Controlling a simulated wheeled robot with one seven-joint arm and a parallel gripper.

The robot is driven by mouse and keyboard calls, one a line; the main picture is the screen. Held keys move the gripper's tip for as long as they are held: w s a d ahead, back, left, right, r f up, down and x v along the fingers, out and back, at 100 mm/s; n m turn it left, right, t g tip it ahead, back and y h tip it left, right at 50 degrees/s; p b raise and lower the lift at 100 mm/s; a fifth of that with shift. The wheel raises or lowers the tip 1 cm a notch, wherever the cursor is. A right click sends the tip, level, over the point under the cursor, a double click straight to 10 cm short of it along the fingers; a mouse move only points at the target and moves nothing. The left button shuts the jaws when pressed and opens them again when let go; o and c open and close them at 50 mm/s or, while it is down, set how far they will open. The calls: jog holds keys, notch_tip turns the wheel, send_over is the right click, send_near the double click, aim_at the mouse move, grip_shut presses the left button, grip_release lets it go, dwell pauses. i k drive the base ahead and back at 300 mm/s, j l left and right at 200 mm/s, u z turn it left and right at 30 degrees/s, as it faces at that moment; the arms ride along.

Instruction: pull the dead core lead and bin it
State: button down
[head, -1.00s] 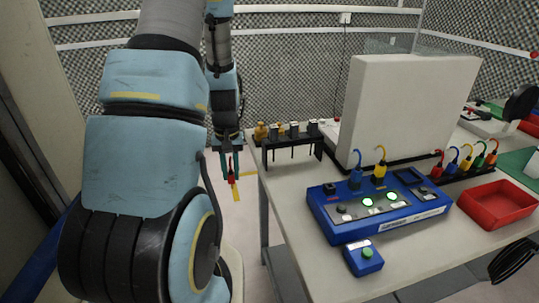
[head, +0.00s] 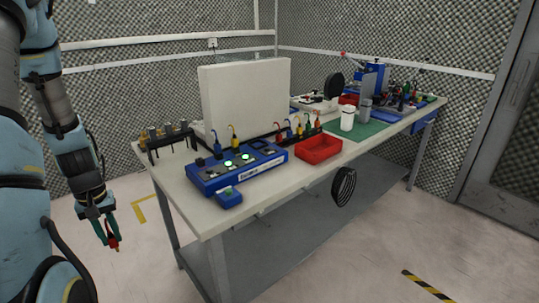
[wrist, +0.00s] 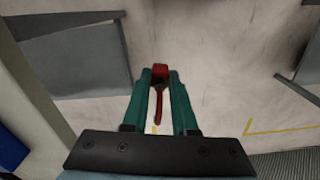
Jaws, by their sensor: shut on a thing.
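My gripper (head: 106,228) is shut on a red lead (head: 114,243). It hangs over the floor to the left of the bench, apart from it. In the wrist view the red lead (wrist: 160,73) sits between the green fingertips of my gripper (wrist: 160,78), with its thin red tail pointing back toward the palm. A blue test box (head: 236,168) on the bench has a blue lead (head: 216,142) and a yellow lead (head: 234,139) standing at its back, and green lit spots on top. A red open bin (head: 318,149) stands right of the box and looks empty.
A rack of coloured leads (head: 298,129) stands behind the bin. A black stand (head: 168,138) and a white panel (head: 245,95) are at the back. A small blue button box (head: 229,198) sits near the bench's front edge (head: 212,238). A black cable coil (head: 343,187) hangs in front.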

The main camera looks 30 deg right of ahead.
aim_at(319, 148)
jog(key=k+u, duration=0.1)
jog(key=u, duration=0.35)
jog(key=k+u, duration=0.1)
jog(key=u, duration=0.3)
jog(key=k+j+u, duration=0.1)
jog(key=u, duration=0.35)
jog(key=k+l+u, duration=0.1)
jog(key=k+l, duration=0.2)
jog(key=l, duration=0.2)
jog(key=k+l+u, duration=0.15)
jog(key=k+l, duration=0.15)
jog(key=l, duration=0.2)
jog(key=k+l+u, duration=0.1)
jog(key=k+l, duration=0.2)
jog(key=l, duration=0.15)
jog(key=k+l, duration=0.3)
jog(key=l, duration=0.15)
jog(key=k+l, duration=0.3)
jog(key=l, duration=0.15)
jog(key=k+l, duration=0.65)
jog(key=l, duration=0.25)
jog(key=i, duration=0.45)
